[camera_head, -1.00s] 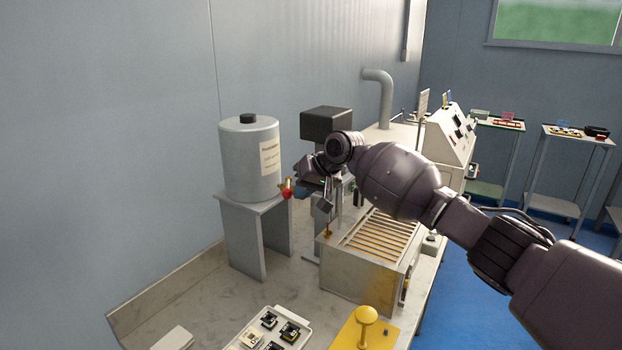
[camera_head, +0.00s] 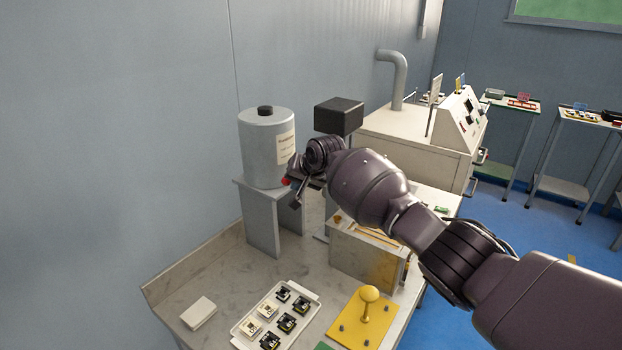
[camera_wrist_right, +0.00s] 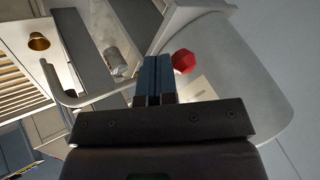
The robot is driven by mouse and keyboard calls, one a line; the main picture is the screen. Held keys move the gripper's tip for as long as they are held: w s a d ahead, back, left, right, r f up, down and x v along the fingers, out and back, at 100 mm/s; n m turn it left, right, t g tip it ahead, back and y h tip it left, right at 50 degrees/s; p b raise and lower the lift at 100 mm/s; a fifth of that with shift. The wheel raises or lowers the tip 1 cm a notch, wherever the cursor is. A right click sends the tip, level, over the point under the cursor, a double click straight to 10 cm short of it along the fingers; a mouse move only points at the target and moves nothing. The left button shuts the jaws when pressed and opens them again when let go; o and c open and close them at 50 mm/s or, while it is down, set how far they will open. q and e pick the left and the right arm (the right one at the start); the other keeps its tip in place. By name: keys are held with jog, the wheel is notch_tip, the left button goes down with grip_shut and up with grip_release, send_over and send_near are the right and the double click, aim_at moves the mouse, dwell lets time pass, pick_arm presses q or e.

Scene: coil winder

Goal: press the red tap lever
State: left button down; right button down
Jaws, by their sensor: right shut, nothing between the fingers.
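The red tap lever (camera_head: 286,181) shows as a small red knob at the front of the grey drum, mostly hidden behind my right gripper in the head view. In the right wrist view the red knob (camera_wrist_right: 184,62) sits just beyond and to the right of the fingertips. My right gripper (camera_head: 294,196) is shut and empty, close to the tap. Its fingers show together in the wrist view (camera_wrist_right: 156,78). I cannot tell whether they touch the knob. My left gripper is not in view.
The grey drum (camera_head: 266,150) stands on a grey stand (camera_head: 262,222) by the wall. A slatted box (camera_head: 365,262) and black block (camera_head: 338,115) are nearby. A tray of parts (camera_head: 243,326), a yellow base with knob (camera_head: 343,325) and a white block (camera_head: 198,313) lie on the bench.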

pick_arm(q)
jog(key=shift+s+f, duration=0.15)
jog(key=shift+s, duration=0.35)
pick_arm(e)
jog(key=shift+w+a+r, duration=0.1)
jog(key=shift+a, duration=0.45)
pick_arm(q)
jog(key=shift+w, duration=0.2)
